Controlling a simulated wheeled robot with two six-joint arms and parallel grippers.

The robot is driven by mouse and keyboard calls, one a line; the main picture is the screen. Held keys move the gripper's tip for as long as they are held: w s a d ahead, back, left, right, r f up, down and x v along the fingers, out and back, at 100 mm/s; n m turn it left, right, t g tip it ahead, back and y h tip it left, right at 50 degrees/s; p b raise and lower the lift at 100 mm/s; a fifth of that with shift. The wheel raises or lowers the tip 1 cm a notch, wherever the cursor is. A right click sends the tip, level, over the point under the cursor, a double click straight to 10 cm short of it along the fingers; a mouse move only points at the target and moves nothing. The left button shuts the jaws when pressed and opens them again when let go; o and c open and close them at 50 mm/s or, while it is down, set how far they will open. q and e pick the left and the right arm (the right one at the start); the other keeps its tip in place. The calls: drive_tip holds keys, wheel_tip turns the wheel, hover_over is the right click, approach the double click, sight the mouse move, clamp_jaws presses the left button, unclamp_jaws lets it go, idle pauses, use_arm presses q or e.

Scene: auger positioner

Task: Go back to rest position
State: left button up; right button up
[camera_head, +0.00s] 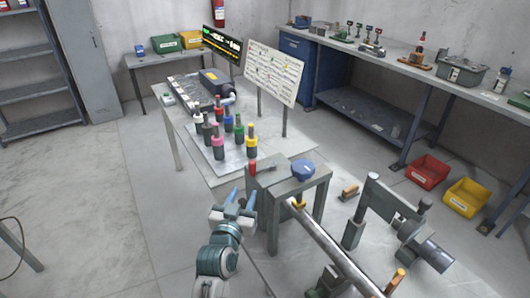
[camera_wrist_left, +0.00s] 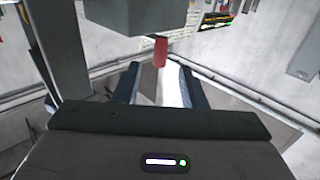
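My left gripper (camera_head: 243,195) is in the lower middle of the head view, left of a small grey stand (camera_head: 300,184). Its two fingers are spread apart with nothing between them. In the left wrist view the gripper (camera_wrist_left: 161,75) also shows its dark fingers apart, with bare floor and wall beyond. A red handle (camera_head: 252,168) stands at the stand's left edge, just beyond the fingertips in the head view. In the left wrist view the red handle (camera_wrist_left: 160,50) hangs below a grey block, above the gap between the fingers. My right gripper is not in view.
A worktable (camera_head: 268,166) beyond the gripper holds several colored-collar tools and a white sign board (camera_head: 273,72). A blue-topped knob (camera_head: 303,171) sits on the stand. The floor (camera_head: 120,225) at left is clear.

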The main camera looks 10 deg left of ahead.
use_arm(q)
drive_tip(key=s+a+f+m+g, duration=0.1)
drive_tip(key=s+a+f+g, duration=0.25)
drive_tip(key=s+f, duration=0.35)
drive_tip(key=s+a+f+g, duration=0.2)
drive_tip(key=s+f+g, duration=0.25)
drive_tip(key=s, duration=0.35)
drive_tip(key=s+a+f+g+y, duration=0.1)
drive_tip(key=s+a+f+g, duration=0.15)
drive_tip(key=s, duration=0.65)
drive_tip(key=s+a+f+g+y, duration=0.15)
drive_tip(key=s+g, duration=0.25)
drive_tip(key=s, duration=0.5)
drive_tip(key=a+f+g, duration=0.1)
drive_tip(key=a+f, duration=0.2)
drive_tip(key=f, duration=2.6)
drive_tip(key=s+a+f+n+g+h, duration=0.1)
drive_tip(key=s+f, duration=1.7)
drive_tip(key=f, duration=0.2)
drive_tip(key=shift+a, duration=0.15)
drive_tip(key=shift+w, duration=0.1)
